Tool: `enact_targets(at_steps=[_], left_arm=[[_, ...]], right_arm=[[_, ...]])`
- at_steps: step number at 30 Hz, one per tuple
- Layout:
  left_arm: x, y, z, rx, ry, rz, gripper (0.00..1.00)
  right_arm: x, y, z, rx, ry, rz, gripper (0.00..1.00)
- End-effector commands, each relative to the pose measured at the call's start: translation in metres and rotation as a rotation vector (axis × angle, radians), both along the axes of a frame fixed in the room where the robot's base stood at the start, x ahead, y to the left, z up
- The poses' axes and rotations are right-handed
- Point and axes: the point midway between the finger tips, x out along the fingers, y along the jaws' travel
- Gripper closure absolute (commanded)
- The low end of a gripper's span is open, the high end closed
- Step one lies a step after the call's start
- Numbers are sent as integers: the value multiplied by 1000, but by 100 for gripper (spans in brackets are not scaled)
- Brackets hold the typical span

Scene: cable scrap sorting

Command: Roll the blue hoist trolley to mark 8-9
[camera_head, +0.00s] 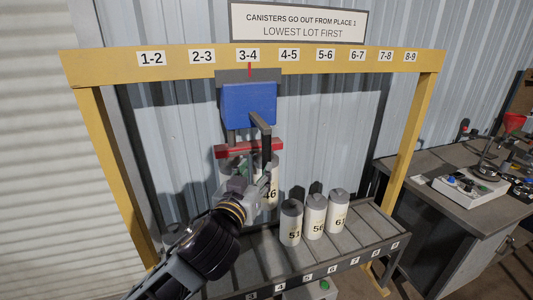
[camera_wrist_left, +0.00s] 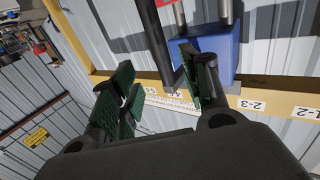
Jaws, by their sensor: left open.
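The blue hoist trolley (camera_head: 249,105) hangs on the yellow beam (camera_head: 180,62), its red pointer at mark 3-4 (camera_head: 248,55). A dark handle (camera_head: 265,145) reaches down from its front. A red crossbar (camera_head: 222,151) hangs below the trolley. My left gripper (camera_head: 262,184) is open at the handle's lower part, in front of the crossbar. In the left wrist view the trolley (camera_wrist_left: 215,45) is behind the open fingers (camera_wrist_left: 165,88), and the handle (camera_wrist_left: 153,35) shows between them, nearer the right finger. I cannot tell whether they touch. Mark 8-9 (camera_head: 410,57) is at the beam's right end.
Canister 46 (camera_head: 271,167) is below the crossbar, partly hidden by my gripper. Canisters 51 (camera_head: 291,222), 56 (camera_head: 314,214) and 61 (camera_head: 337,210) stand on the numbered rack (camera_head: 372,226). The beam right of the trolley looks clear. A workbench (camera_head: 420,185) stands at right.

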Motion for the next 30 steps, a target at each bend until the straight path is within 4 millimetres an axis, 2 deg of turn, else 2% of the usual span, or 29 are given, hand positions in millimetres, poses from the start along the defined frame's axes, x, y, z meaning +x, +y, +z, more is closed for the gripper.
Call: enact_targets(at_steps=[30], left_arm=[[93,-26,2,0,-1,1,54]], right_arm=[[0,5,26,6,-1,-3,100]])
